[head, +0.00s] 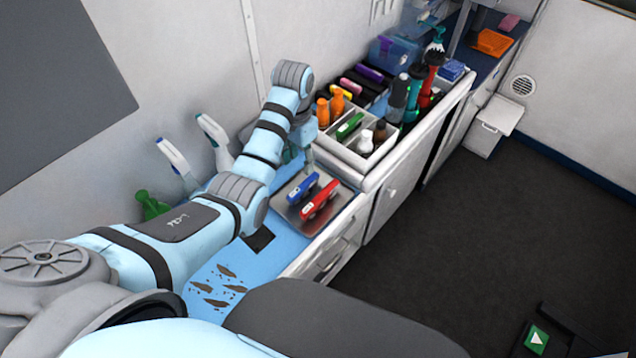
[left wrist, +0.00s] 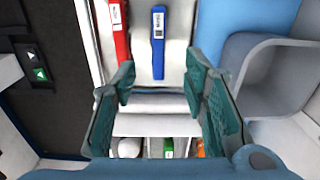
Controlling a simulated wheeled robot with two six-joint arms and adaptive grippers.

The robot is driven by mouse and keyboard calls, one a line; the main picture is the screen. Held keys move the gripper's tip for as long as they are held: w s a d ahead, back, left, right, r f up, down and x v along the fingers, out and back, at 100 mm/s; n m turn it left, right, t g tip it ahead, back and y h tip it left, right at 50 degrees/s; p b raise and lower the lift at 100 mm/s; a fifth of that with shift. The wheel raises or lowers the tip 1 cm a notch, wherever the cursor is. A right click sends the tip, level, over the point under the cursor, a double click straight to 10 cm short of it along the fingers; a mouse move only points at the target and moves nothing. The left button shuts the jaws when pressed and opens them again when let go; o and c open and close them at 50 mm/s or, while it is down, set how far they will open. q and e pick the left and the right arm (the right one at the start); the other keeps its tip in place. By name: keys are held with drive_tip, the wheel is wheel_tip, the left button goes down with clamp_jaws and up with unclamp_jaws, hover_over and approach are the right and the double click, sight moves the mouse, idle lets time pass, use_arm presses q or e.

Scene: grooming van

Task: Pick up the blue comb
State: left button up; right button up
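The blue comb (head: 302,190) lies on a metal tray (head: 343,200) on the blue counter, beside a red comb-like item (head: 321,199). It also shows in the left wrist view (left wrist: 158,45), with a pale label, at the top beyond the fingertips. My left gripper (left wrist: 158,85) is open and empty, its green fingers spread to either side below the blue comb's near end. In the head view my left gripper (head: 307,147) hangs over the counter just behind the tray, partly hidden by my arm. My right gripper is not in view.
A white divided box (head: 345,152) with bottles and a green item (head: 350,125) stands right behind the tray. White spray bottles (head: 175,160) stand at the wall. Brown smudges (head: 215,290) mark the near counter. Dark floor (head: 480,200) lies open to the right.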

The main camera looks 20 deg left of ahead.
sight(301, 186)
use_arm(q)
wheel_tip(301, 186, down, 13)
drive_tip(key=shift+s+d+r+b, duration=0.1)
drive_tip(key=shift+s+r+b, duration=0.1)
drive_tip(key=shift+b, duration=0.95)
drive_tip(key=shift+r, duration=0.1)
drive_tip(key=shift+c, duration=0.2)
clamp_jaws()
